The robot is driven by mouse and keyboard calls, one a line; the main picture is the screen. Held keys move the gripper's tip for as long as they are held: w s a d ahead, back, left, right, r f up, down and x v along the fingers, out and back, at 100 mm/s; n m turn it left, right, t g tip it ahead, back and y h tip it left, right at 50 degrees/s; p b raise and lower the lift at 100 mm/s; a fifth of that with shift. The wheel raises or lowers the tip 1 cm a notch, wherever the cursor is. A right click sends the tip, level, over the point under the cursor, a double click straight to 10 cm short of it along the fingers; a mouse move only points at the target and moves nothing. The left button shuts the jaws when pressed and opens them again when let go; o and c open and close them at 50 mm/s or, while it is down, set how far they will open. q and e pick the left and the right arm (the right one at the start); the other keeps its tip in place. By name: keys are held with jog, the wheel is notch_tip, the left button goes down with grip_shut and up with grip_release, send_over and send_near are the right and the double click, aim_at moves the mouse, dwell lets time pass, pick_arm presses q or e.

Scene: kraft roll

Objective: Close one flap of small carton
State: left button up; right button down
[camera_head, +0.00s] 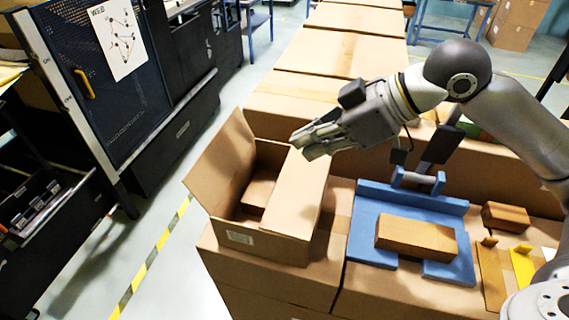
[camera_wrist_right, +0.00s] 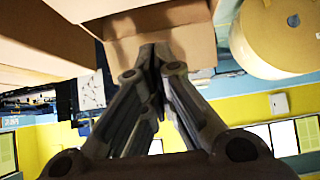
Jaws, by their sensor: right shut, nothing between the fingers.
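The small carton (camera_head: 270,243) stands open on top of larger boxes, left of centre in the head view. Its left flap (camera_head: 218,165) stands up and leans outward. Its right flap (camera_head: 298,195) slants over the right part of the opening, and a brown block (camera_head: 258,192) shows inside. My right gripper (camera_head: 308,143) is shut and empty, with its fingertips at the far upper end of the right flap; I cannot tell whether they touch. In the right wrist view the shut fingers (camera_wrist_right: 155,52) point at a cardboard panel (camera_wrist_right: 170,28). My left gripper is not in view.
A blue fixture (camera_head: 362,235) with a brown block (camera_head: 415,237) on it lies right of the carton. A smaller brown box (camera_head: 505,216) sits further right. A black cabinet (camera_head: 115,90) stands at left across an aisle. A large kraft roll (camera_wrist_right: 280,35) shows in the right wrist view.

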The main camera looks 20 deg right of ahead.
send_over(284, 182)
notch_tip(284, 182, down, 4)
jog(key=shift+f, duration=0.15)
notch_tip(284, 182, down, 3)
jog(key=b, duration=0.3)
jog(key=shift+s+f+b, duration=0.1)
jog(key=shift+f+b, duration=0.2)
jog(key=shift+b, duration=0.25)
jog(key=shift+f, duration=0.15)
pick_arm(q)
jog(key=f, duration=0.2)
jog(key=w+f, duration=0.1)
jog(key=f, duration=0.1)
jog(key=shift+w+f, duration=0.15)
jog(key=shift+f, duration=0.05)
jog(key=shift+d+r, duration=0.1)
